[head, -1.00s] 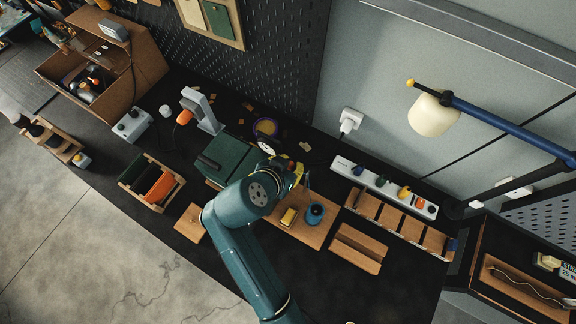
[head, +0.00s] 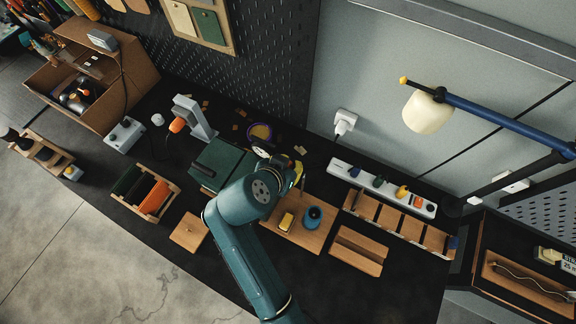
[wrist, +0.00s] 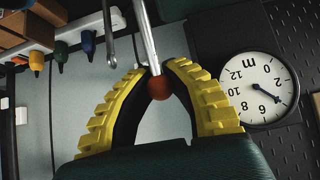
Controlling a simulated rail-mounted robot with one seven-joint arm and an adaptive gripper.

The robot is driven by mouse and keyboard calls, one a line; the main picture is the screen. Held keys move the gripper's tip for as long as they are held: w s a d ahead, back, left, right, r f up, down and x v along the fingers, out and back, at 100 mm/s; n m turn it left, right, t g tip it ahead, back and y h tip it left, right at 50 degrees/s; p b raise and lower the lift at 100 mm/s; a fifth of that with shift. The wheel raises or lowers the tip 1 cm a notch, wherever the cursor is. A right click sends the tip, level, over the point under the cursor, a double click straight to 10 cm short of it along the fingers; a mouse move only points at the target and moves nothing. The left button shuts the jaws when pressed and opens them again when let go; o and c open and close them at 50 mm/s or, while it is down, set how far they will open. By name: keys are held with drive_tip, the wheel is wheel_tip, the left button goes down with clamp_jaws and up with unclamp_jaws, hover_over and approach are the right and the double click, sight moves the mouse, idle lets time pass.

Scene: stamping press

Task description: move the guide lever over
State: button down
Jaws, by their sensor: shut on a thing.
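The guide lever appears in the wrist view as a bright metal rod ending in a red ball knob (wrist: 158,88). My yellow-ribbed gripper (wrist: 160,74) is closed with its two fingers on either side of the rod's end, at the knob. In the head view, my gripper (head: 296,176) is at the right edge of the dark green press body (head: 224,163), mostly hidden behind my wrist. I cannot make out the knob there. A round white dial (wrist: 264,88) stands right of the fingers in the wrist view.
A wooden board (head: 300,236) with a yellow block (head: 286,221) and a blue round piece (head: 312,216) lies in front of my gripper. A power strip (head: 345,169), a divided wooden tray (head: 390,219) and a grooved wooden block (head: 357,250) stand to the right. Black bench surface shows between them.

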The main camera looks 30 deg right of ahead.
drive_tip(key=shift+d+f+b, duration=0.25)
drive_tip(key=shift+f+b, duration=0.1)
drive_tip(key=shift+f, duration=0.4)
drive_tip(key=shift+d+f+b, duration=0.2)
drive_tip(key=shift+f+b, duration=0.15)
drive_tip(key=shift+f, duration=0.4)
drive_tip(key=c, duration=1.4)
unclamp_jaws()
drive_tip(key=shift+s+f, duration=0.1)
drive_tip(key=o, duration=0.4)
drive_tip(key=w+d, duration=0.1)
drive_tip(key=w+d+r, duration=0.1)
drive_tip(key=d, duration=0.1)
drive_tip(key=shift+w+r, duration=0.1)
drive_tip(key=shift+r, duration=0.05)
drive_tip(key=v, duration=1.2)
drive_tip(key=shift+a+r, duration=0.1)
drive_tip(key=shift+a, duration=0.25)
